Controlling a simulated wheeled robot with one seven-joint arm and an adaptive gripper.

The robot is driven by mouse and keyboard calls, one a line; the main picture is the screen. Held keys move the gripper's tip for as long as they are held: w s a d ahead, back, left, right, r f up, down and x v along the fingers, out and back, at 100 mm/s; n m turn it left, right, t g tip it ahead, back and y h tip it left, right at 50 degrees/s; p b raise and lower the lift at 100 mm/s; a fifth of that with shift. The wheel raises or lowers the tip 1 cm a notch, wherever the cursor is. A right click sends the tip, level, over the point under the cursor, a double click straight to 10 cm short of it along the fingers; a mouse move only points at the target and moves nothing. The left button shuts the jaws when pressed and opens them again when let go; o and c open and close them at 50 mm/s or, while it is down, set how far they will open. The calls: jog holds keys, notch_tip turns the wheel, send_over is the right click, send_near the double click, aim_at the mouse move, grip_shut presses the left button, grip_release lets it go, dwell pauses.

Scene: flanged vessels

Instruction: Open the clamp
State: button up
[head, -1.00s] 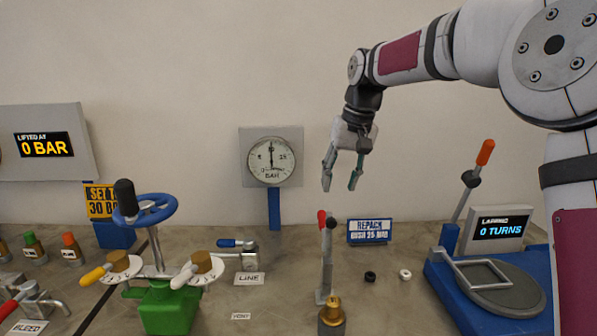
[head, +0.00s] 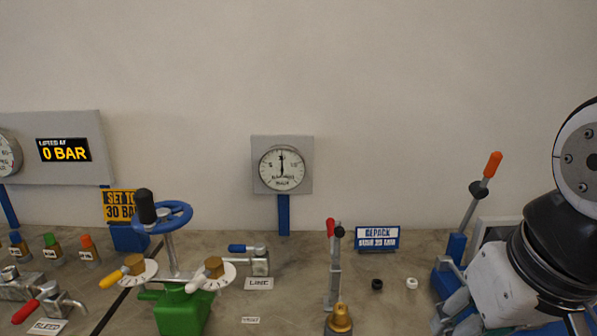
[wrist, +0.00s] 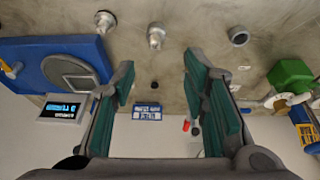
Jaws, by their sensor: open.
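Two upright levers could be the clamp, and I cannot tell which is meant. One is a slim grey toggle stand (head: 334,275) with a red handle (head: 331,227), just behind a brass-topped fitting (head: 340,318). The other is a grey lever with an orange grip (head: 493,165) on the blue base at the right. My gripper (head: 448,316) is at the lower right, low in front of the blue base and right of the red-handled stand. In the wrist view my gripper (wrist: 160,60) is open, with nothing between its green-padded fingers. The red handle (wrist: 187,125) shows beyond them.
The blue base (wrist: 30,62) carries a grey disc and a display. A green body (head: 184,312) with a blue handwheel stands left. Bench around the rings is clear.

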jog(key=s+f, duration=0.2)
jog(key=shift+s+d, duration=0.1)
jog(key=shift+s, duration=0.25)
